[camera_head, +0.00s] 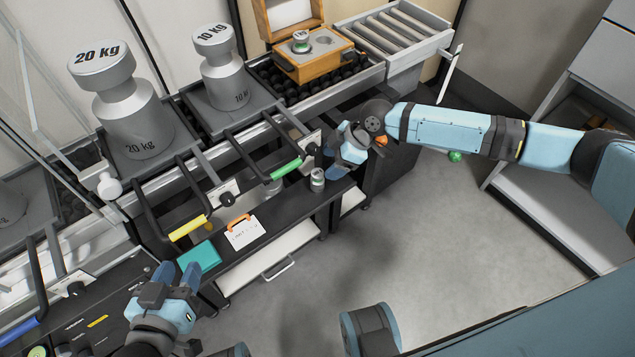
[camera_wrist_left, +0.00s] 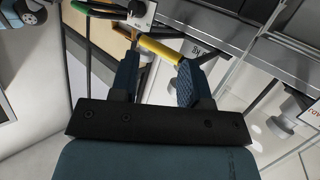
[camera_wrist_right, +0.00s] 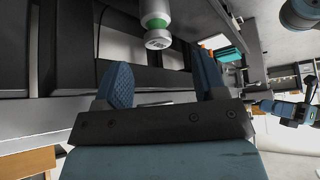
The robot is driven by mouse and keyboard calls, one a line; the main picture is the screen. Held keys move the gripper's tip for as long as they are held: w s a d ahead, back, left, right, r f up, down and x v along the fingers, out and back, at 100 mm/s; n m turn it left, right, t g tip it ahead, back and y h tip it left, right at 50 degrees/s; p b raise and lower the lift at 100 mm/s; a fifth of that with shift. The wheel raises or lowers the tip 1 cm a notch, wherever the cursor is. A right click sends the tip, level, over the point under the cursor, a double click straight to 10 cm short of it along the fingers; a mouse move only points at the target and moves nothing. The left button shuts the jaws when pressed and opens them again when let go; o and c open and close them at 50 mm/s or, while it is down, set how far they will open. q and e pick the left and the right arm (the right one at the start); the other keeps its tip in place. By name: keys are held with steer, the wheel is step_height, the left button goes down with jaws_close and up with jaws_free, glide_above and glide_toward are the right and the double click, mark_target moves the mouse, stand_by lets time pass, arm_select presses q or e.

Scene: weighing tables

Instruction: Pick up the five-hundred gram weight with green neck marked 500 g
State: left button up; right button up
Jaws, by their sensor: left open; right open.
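A small silver weight (camera_head: 317,180) stands upright on the dark bench shelf in the head view. It shows in the right wrist view (camera_wrist_right: 155,10) with a green neck, upside down in the picture, beyond my open fingers; the marking on its top is too small to read. My right gripper (camera_head: 337,145) is open and empty, close behind and to the right of this weight in the head view, not around it. A second small weight with a green neck (camera_head: 301,43) sits in a wooden box; its marking is unclear. My left gripper (camera_head: 177,272) is open and empty at lower left.
Large weights marked 20 kg (camera_head: 135,118) and 10 kg (camera_head: 220,68) stand on trays behind. Levers with yellow (camera_head: 188,228) and green (camera_head: 286,169) grips project over the bench. A teal book (camera_head: 200,260) and a white card (camera_head: 244,233) lie near.

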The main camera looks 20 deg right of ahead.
mark_target(322, 172)
steer(key=shift+w+a+f, duration=0.1)
steer(key=shift+a+f, duration=0.15)
steer(key=shift+f, duration=0.3)
steer(key=b+x, duration=0.1)
steer(key=x, duration=0.2)
steer(key=shift+w+f+b, duration=0.15)
steer(key=shift+f+b, duration=0.25)
steer(key=shift+f, duration=0.05)
steer(key=shift+a+f, duration=0.2)
steer(key=shift+f, duration=0.2)
arm_select(q)
steer(key=r, duration=0.1)
steer(key=d+r+t+h, duration=0.1)
steer(key=w+r+t, duration=0.1)
steer(key=r, duration=0.1)
steer(key=shift+d+h, duration=0.3)
steer(key=shift+d, duration=0.05)
arm_select(e)
steer(key=shift+r, duration=0.1)
jaws_close()
